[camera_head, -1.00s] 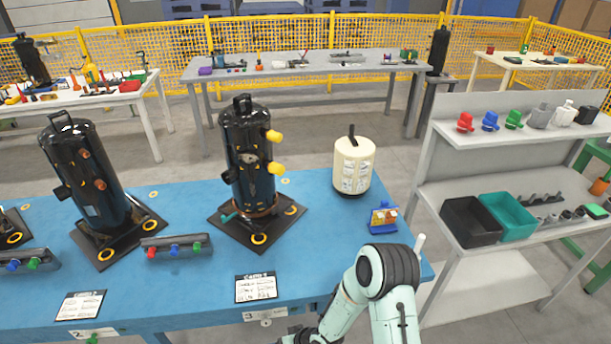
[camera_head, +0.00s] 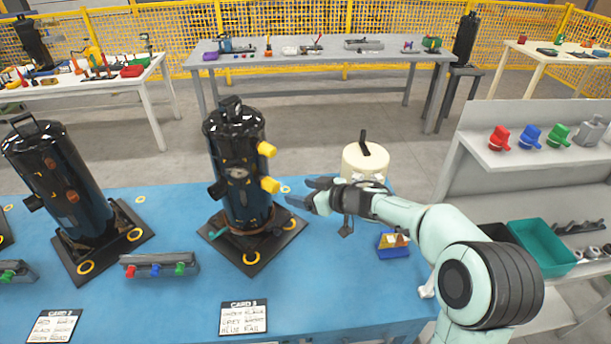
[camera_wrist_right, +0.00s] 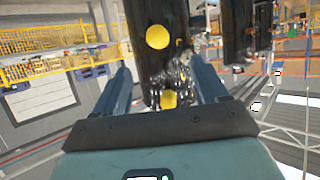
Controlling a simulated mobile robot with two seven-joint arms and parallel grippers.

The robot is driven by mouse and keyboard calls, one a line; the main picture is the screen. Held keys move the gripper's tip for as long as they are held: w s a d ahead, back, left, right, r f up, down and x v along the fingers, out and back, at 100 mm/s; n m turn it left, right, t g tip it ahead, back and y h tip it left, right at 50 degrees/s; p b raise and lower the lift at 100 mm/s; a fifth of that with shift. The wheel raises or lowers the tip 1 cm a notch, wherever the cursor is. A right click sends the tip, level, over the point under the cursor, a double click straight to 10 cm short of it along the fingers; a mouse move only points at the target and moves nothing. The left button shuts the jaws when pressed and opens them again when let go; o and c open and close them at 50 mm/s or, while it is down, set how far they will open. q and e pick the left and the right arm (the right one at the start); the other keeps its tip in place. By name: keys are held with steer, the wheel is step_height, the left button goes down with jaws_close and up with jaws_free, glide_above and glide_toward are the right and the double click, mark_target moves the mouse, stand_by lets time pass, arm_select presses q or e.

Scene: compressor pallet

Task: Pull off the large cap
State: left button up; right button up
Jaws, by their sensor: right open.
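The black compressor (camera_head: 238,170) stands on a dark base plate in the middle of the blue table. Two yellow caps stick out from its right side: an upper one (camera_head: 267,149) and a lower one (camera_head: 271,186). They look similar in size there. In the right wrist view one yellow cap (camera_wrist_right: 157,37) looks larger than the other (camera_wrist_right: 169,99); I cannot match them surely between views. My right gripper (camera_head: 308,192) is open and empty, with its fingers pointing left at the lower cap, a short gap away. My left gripper is not in view.
A cream tank (camera_head: 365,162) stands just behind my right gripper. A small blue holder (camera_head: 393,243) lies on the table to the right. A second black compressor (camera_head: 62,180) and a rack of coloured plugs (camera_head: 158,266) are to the left. A grey shelf (camera_head: 510,150) stands right.

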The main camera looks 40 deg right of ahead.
mark_target(276, 185)
steer(key=x, duration=1.3)
steer(key=shift+w, duration=0.4)
jaws_close()
